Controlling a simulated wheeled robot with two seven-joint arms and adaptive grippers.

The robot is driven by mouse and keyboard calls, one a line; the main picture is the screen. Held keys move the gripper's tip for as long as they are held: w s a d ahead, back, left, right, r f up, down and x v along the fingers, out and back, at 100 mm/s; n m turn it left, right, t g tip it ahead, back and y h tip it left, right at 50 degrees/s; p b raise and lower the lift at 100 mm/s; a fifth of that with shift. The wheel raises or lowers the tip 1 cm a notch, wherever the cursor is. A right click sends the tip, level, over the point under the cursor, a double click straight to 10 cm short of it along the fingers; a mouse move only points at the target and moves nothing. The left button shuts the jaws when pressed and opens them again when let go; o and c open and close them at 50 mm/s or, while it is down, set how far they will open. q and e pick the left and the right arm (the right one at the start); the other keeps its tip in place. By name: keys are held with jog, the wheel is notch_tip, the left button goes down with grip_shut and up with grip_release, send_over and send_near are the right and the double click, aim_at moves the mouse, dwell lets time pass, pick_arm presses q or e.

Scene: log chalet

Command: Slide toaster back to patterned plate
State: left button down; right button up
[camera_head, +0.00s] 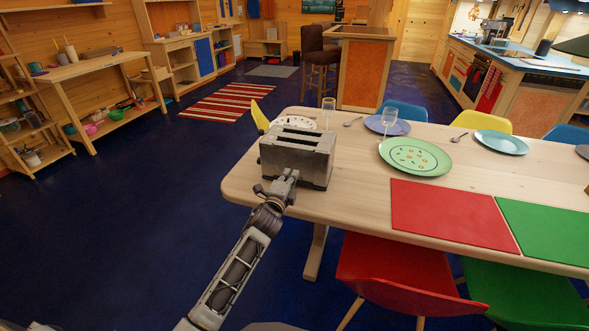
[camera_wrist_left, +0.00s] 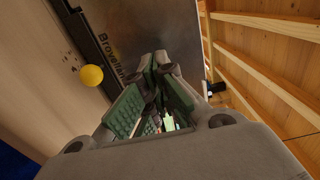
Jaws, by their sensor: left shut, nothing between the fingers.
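The grey metal toaster (camera_head: 312,160) stands upright on the near left part of the wooden table (camera_head: 350,205). A white plate with dark marks on its rim (camera_head: 308,122) lies just behind it, partly hidden by it. A green plate with small orange and white figures (camera_head: 415,156) lies to the right, apart from the toaster. My left gripper (camera_head: 287,177) is shut and empty at the toaster's near side. In the left wrist view the green-padded fingertips (camera_wrist_left: 160,66) point at the toaster's lettered metal face (camera_wrist_left: 150,28); I cannot tell whether they touch. My right gripper is not in view.
Two clear glasses (camera_head: 388,120) stand behind the toaster and by a blue-violet plate (camera_head: 376,128). A red placemat (camera_head: 450,215) and a green one (camera_head: 550,232) lie at the right front. A red chair (camera_head: 400,275) stands below. Bare tabletop lies right of the toaster.

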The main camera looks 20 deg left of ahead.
aim_at(297, 163)
pick_arm(q)
jog(key=shift+w+d, duration=0.1)
jog(key=shift+w, duration=2.3)
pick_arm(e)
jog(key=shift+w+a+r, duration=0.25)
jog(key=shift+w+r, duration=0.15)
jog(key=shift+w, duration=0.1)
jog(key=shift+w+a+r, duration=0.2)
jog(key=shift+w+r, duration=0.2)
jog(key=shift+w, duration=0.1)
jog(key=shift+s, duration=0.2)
pick_arm(q)
jog(key=shift+w, duration=0.1)
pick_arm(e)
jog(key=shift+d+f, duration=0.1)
